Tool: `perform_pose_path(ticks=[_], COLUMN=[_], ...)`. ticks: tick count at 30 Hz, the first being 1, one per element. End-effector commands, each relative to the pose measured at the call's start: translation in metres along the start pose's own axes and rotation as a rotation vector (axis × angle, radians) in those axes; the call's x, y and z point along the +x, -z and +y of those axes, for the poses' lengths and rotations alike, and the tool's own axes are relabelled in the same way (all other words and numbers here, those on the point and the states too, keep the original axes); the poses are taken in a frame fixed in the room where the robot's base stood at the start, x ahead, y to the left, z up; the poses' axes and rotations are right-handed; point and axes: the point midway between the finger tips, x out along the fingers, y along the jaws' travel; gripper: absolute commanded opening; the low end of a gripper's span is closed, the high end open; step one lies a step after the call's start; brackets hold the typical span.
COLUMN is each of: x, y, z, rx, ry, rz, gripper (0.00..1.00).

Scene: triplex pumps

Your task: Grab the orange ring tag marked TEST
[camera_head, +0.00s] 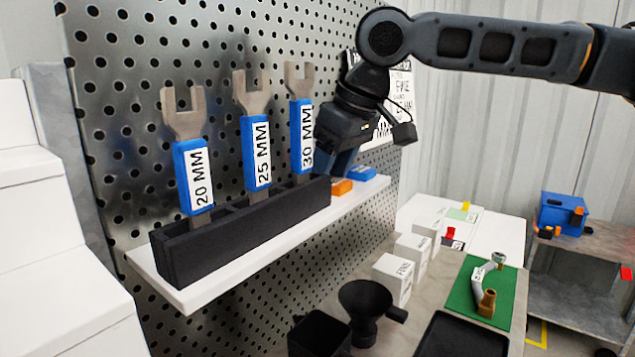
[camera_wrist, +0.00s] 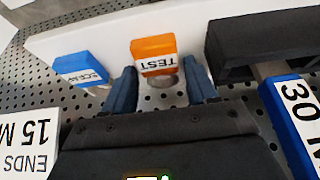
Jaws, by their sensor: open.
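The orange tag marked TEST (camera_wrist: 154,52) shows in the wrist view at the white shelf, with a grey round part under its label. In the head view the orange tag (camera_head: 341,187) is partly hidden behind my gripper. My gripper (camera_wrist: 161,88) is open, with one blue finger on each side of the lower part of the tag. I cannot tell whether the fingers touch it. In the head view my gripper (camera_head: 333,165) points down at the shelf, just right of the 30 MM wrench.
A blue tag (camera_wrist: 82,68) sits left of the orange one in the wrist view. The black wrench holder (camera_head: 245,230) with the blue-handled 30 MM wrench (camera_head: 302,135) stands close on the other side. The white shelf (camera_head: 215,283) runs along the perforated panel.

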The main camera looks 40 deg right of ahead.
Motion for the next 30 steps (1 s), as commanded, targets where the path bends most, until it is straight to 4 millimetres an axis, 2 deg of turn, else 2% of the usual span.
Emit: perform_pose_path(ticks=[2, 16, 25, 30], x=[0.000, 0.000, -0.002, -0.014], y=[0.000, 0.000, 0.001, 0.006], z=[0.000, 0.000, 0.000, 0.000], rx=[0.000, 0.000, 0.000, 0.000], ry=[0.000, 0.000, -0.001, -0.001], rz=[0.000, 0.000, 0.000, 0.002], gripper=[0.57, 0.13, 0.12, 0.12])
